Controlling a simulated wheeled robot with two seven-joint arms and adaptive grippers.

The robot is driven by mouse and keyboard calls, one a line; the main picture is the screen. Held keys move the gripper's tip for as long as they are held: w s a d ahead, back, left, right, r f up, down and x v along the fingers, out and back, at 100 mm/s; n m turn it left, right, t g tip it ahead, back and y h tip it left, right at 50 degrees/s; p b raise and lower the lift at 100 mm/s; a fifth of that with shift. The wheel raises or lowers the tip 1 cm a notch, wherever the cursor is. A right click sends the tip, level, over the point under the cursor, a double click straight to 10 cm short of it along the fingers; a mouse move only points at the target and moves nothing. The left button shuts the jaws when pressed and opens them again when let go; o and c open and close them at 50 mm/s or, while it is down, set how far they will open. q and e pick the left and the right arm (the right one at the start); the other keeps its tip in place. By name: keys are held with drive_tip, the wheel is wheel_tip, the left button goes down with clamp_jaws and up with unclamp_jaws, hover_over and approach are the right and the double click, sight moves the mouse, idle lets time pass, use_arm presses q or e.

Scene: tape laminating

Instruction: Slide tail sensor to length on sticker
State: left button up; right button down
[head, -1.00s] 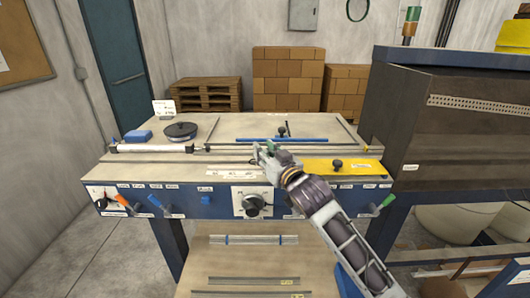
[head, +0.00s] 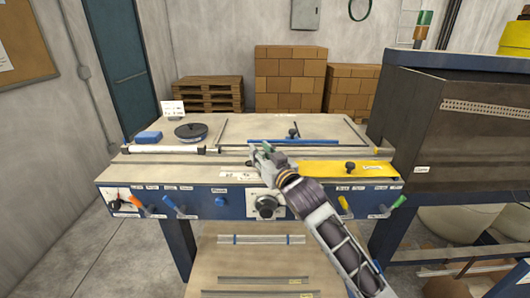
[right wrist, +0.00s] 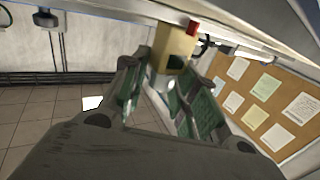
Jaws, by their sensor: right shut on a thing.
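My right gripper (head: 260,153) reaches over the front of the bench, left of the yellow plate. In the right wrist view, its green-padded fingers (right wrist: 165,95) are shut on a beige block (right wrist: 174,45), close to a red tip (right wrist: 192,27). I take this block to be the tail sensor; in the head view the gripper hides it. A white printed sticker strip (head: 236,176) lies on the bench's front ledge, just left of and below the gripper. Whether the sensor lines up with a mark on it cannot be made out. My left gripper is not in view.
The yellow plate (head: 325,168) with a black knob is right of the gripper. A white roll (head: 165,149), black disc (head: 190,131) and blue block (head: 148,138) lie at left. A blue bar (head: 280,141) lies behind. A dark cabinet (head: 470,130) stands at right.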

drive_tip(key=shift+a, duration=0.75)
drive_tip(key=a+p, duration=0.1)
drive_tip(key=a, duration=0.5)
drive_tip(key=shift+a+f, duration=0.1)
drive_tip(key=shift+a, duration=1.05)
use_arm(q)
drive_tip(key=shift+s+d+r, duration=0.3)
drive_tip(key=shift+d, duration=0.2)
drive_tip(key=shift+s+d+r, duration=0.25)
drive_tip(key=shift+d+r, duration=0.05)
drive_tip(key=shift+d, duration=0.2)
use_arm(e)
drive_tip(key=shift+a, duration=0.1)
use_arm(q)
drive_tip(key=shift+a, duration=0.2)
use_arm(e)
drive_tip(key=c, duration=1.3)
unclamp_jaws()
drive_tip(key=shift+a, duration=0.2)
